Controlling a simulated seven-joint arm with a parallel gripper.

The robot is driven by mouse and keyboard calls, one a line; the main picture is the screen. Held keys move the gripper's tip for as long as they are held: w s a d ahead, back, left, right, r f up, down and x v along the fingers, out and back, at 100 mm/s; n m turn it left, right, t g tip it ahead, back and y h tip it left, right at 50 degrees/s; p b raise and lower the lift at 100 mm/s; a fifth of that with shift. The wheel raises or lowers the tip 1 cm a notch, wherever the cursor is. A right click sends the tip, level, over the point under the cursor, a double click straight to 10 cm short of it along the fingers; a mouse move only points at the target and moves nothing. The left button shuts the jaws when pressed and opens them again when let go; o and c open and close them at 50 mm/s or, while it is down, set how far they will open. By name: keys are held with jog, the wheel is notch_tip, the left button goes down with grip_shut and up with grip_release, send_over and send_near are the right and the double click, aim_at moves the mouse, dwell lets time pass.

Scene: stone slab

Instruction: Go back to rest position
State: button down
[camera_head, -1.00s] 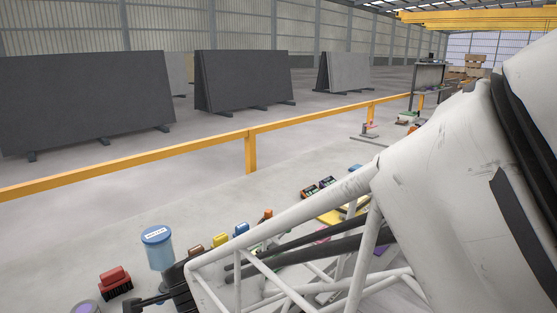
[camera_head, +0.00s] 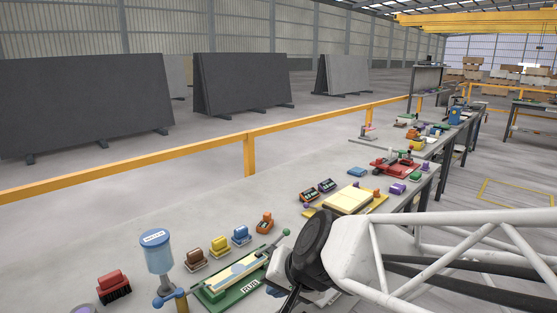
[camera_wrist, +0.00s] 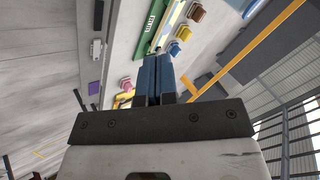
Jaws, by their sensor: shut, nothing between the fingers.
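My gripper (camera_wrist: 157,62) shows in the wrist view with its two blue fingers together and nothing between them. It points out over the bench, apart from the objects there. In the head view my white lattice arm comes in from the lower right, and its dark round joint is above the near part of the grey bench (camera_head: 345,160). The fingertips cannot be made out clearly there.
A green-framed fixture (camera_head: 210,302) is close left of my arm, with a blue-lidded container (camera_head: 157,253) beside it. Several coloured blocks, a red brush (camera_head: 113,283) and a yellow tray (camera_head: 374,205) are on the bench. A yellow rail (camera_head: 250,155) runs behind.

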jog(key=s+d+n+g+h, duration=0.1)
jog(key=s+d+h, duration=0.2)
jog(key=d, duration=0.6)
jog(key=s+d+g+h, duration=0.1)
jog(key=s+d+h, duration=0.2)
jog(key=s+d, duration=0.3)
jog(key=d, duration=0.3)
jog(key=shift+s+d+n+g, duration=0.35)
jog(key=shift+n+g, duration=0.05)
